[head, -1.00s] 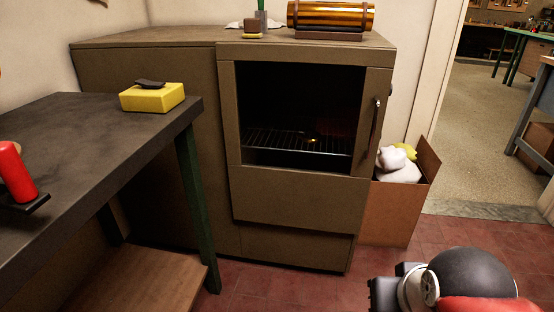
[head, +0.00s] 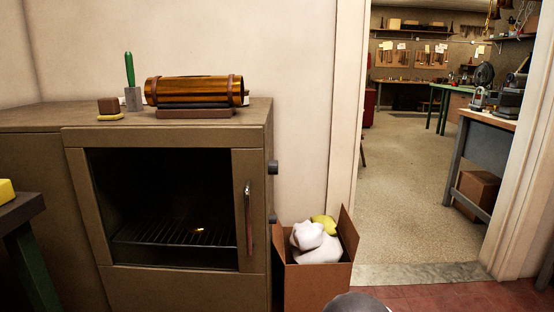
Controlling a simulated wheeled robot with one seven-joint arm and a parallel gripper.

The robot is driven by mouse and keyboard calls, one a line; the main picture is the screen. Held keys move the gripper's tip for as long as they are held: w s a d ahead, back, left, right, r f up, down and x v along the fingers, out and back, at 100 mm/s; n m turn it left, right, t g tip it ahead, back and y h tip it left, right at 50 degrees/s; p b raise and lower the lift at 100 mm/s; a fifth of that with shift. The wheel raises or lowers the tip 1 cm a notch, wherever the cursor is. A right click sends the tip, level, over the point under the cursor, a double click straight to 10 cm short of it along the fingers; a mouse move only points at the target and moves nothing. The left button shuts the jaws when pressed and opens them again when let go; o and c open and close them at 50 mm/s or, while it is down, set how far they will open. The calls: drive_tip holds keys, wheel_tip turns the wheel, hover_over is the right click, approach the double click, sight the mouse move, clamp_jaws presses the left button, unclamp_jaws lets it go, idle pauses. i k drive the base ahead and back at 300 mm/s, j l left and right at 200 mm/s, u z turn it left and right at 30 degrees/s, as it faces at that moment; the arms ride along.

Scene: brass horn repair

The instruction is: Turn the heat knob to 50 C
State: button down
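A brown oven cabinet (head: 180,290) stands at the left in the head view, with a dark window and a wire rack (head: 180,233) inside. A dark knob (head: 273,167) sticks out of its right side near the top. A second dark knob (head: 272,218) sits lower on the same side. Both are seen edge-on, so no markings or settings can be read, and I cannot tell which is the heat knob. A metal handle (head: 248,220) is on the front. My gripper is not in view; only a dark rounded part of my arm shows at the bottom edge.
A cardboard box (head: 318,287) with white and yellow cloths stands against the oven's right side, below the knobs. An amber cylinder (head: 195,90) lies on top of the oven. A doorway to the right opens onto a clear floor (head: 420,180) and workbenches.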

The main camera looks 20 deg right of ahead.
sight(272, 164)
drive_tip(key=i+l+u, duration=0.15)
drive_tip(key=l, duration=0.2)
drive_tip(key=l+u, duration=0.1)
drive_tip(key=l, duration=0.3)
drive_tip(key=i+l+u, duration=0.15)
drive_tip(key=l, duration=0.25)
drive_tip(key=k+l+u, duration=0.2)
drive_tip(key=l, duration=0.15)
drive_tip(key=i, duration=0.05)
